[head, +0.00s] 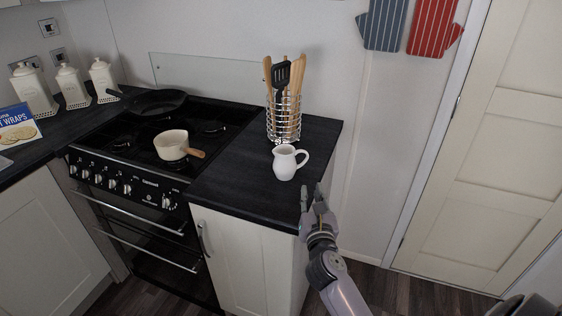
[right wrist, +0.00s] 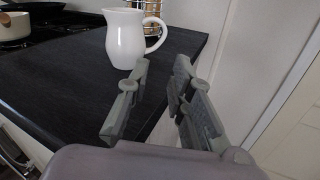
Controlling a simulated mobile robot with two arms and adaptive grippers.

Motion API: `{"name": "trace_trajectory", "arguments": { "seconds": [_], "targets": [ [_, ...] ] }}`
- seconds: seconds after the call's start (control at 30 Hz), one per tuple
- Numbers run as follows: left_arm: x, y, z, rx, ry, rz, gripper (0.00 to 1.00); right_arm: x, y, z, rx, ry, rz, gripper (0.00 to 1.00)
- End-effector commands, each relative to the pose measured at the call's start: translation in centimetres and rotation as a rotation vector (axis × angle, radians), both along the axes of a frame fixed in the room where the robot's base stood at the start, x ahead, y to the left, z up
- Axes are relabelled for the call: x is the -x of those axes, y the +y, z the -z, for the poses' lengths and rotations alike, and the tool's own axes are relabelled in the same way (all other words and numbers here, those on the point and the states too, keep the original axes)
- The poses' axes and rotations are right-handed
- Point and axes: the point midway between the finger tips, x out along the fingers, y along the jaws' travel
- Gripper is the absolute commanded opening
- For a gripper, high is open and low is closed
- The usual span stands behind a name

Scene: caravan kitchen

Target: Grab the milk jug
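The milk jug (head: 285,162) is small and white, with its handle on the right. It stands upright on the dark worktop (head: 240,187), in front of the utensil rack. It also shows in the right wrist view (right wrist: 126,40), beyond the fingers, with its handle to the right. My right gripper (head: 312,190) is at the worktop's right edge, to the right of the jug and nearer me. In the right wrist view its fingers (right wrist: 160,88) are apart with nothing between them, and they do not touch the jug. My left gripper is not in view.
A wire rack with wooden and black utensils (head: 283,115) stands just behind the jug. Left of the worktop is a black hob with a cream saucepan (head: 172,146) and a frying pan (head: 152,102). A cream door (head: 490,150) is at the right. The worktop left of the jug is clear.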

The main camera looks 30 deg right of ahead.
Motion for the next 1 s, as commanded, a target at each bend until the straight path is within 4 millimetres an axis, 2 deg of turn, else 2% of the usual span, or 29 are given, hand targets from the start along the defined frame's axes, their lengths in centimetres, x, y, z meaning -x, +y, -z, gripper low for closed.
{"name": "trace_trajectory", "arguments": {
  "seconds": [0.1, 0.33, 0.63, 0.87, 1.0],
  "targets": [
    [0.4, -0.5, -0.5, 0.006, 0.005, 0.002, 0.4, -2.6, -1.3, -0.3, 0.003, -0.002, 0.0, 0.21],
    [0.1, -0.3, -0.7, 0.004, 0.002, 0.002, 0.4, -6.6, -3.2, -0.1, 0.004, 0.0, 0.001, 0.21],
    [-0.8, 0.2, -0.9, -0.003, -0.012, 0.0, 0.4, -8.7, -4.3, -0.1, 0.004, 0.001, 0.0, 0.21],
    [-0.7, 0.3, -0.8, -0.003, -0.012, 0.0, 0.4, -11.7, -5.9, -0.1, 0.005, 0.0, 0.0, 0.21],
    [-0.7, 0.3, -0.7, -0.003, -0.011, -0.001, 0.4, -12.6, -6.3, -0.1, 0.004, 0.001, 0.0, 0.21]
  ]
}}
